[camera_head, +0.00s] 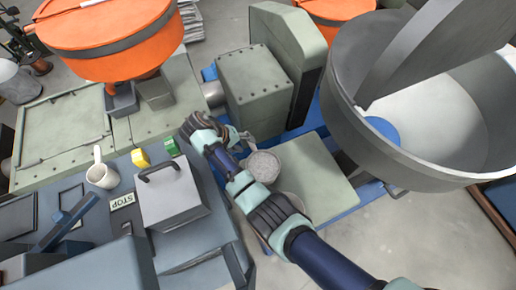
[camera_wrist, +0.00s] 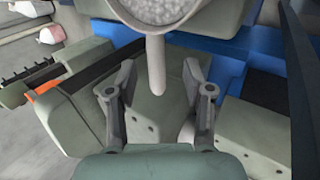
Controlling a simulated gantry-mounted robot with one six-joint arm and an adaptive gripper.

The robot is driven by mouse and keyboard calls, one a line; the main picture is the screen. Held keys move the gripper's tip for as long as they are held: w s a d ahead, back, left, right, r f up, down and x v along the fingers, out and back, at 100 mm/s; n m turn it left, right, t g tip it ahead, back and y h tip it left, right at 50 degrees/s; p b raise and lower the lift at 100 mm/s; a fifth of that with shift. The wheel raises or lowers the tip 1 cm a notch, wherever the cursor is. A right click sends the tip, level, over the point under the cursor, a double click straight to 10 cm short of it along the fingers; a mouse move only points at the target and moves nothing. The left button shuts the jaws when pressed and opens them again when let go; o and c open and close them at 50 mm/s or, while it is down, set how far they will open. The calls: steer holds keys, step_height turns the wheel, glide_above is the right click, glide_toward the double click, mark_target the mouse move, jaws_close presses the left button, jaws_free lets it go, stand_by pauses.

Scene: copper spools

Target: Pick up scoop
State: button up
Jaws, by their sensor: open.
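A scoop (camera_head: 263,166) with a round pale bowl full of grey-white grains shows beside my wrist in the head view. In the wrist view, its bowl (camera_wrist: 165,12) is cut off by the top edge, and its straight handle (camera_wrist: 157,62) points down toward my gripper. My gripper (camera_wrist: 159,72) is open, with one finger on each side of the handle and a visible gap to both. In the head view, my gripper (camera_head: 243,138) is small and partly hidden by my wrist. What the scoop rests on is hard to tell.
A white cup-like vessel with a handle (camera_head: 101,175) stands on the console at left, near a grey box with a black handle (camera_head: 170,195). A green machine block (camera_head: 255,88) stands behind my gripper. A large grey bowl (camera_head: 345,95) is at right, orange drum (camera_head: 110,45) at upper left.

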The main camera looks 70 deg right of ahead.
mark_target(251, 145)
steer(key=x, duration=0.4)
steer(key=shift+s+d+p, duration=0.2)
steer(key=shift+d+p, duration=0.05)
steer(key=shift+p, duration=0.05)
steer(key=shift+s+d+f, duration=0.15)
steer(key=shift+d+f, duration=0.05)
steer(key=shift+f, duration=0.25)
jaws_close()
steer(key=shift+r, duration=0.1)
